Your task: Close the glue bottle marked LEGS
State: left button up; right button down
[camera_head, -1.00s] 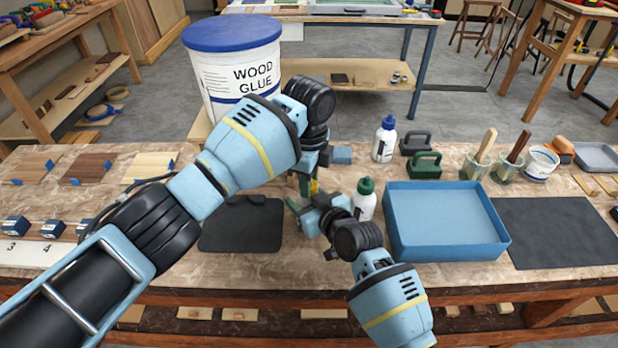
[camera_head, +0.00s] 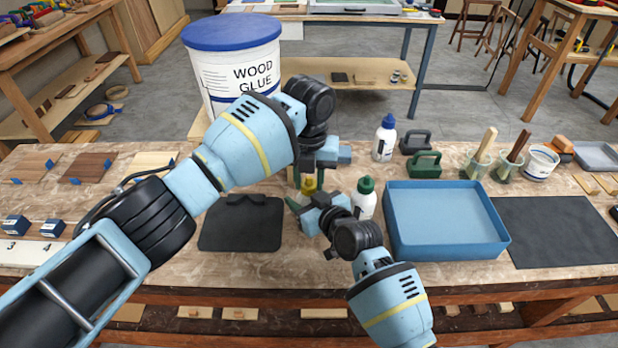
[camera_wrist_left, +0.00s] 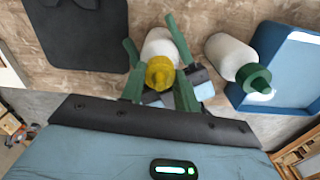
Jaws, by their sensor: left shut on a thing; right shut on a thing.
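A white glue bottle with a yellow cap (camera_head: 309,184) stands on the bench, mostly hidden by my grippers. My left gripper (camera_head: 309,178) points down from above, shut on the yellow cap. In the left wrist view its green fingers lie on both sides of the yellow cap (camera_wrist_left: 160,74), above the white bottle body (camera_wrist_left: 160,43). My right gripper (camera_head: 303,208) comes in low from the front right and is shut on the bottle's body. No LEGS marking is readable in these views.
A green-capped bottle (camera_head: 365,201) stands close right of my right gripper. A blue-capped bottle (camera_head: 384,141) is farther back. A blue tray (camera_head: 445,253) lies to the right, a black mat (camera_head: 240,226) to the left. A large wood glue tub (camera_head: 235,70) stands behind.

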pick_arm(q)
jog(key=o, duration=0.9)
jog(key=shift+d, duration=0.1)
jog(key=shift+r, duration=0.1)
jog(key=shift+r, duration=2.15)
jog(key=shift+c, duration=0.2)
